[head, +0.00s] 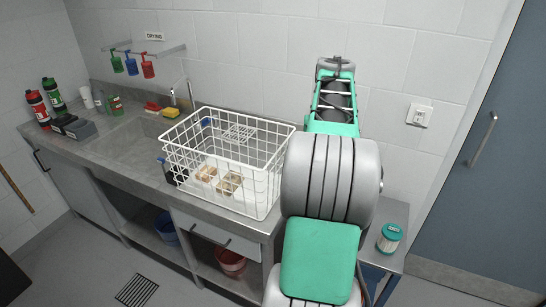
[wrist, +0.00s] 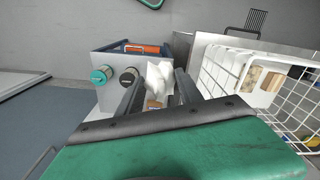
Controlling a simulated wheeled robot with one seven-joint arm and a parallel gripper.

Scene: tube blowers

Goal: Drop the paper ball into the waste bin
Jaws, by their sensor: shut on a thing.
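My gripper (wrist: 157,88) is in the wrist view, with a dark finger on each side of a white crumpled paper ball (wrist: 159,76). It is shut on the ball and holds it near a grey, blue-edged side table. In the head view my arm covers the gripper and the ball. A blue bucket (head: 167,229) and a red bucket (head: 231,262) stand under the counter in the head view. I cannot tell whether either is the waste bin.
A white wire basket (head: 269,184) with small blocks inside stands on the counter, close to my arm. A teal-lidded jar (head: 390,237) is on the side table (head: 398,215); in the wrist view a dark-lidded jar (wrist: 129,76) is beside it. Open floor lies in front.

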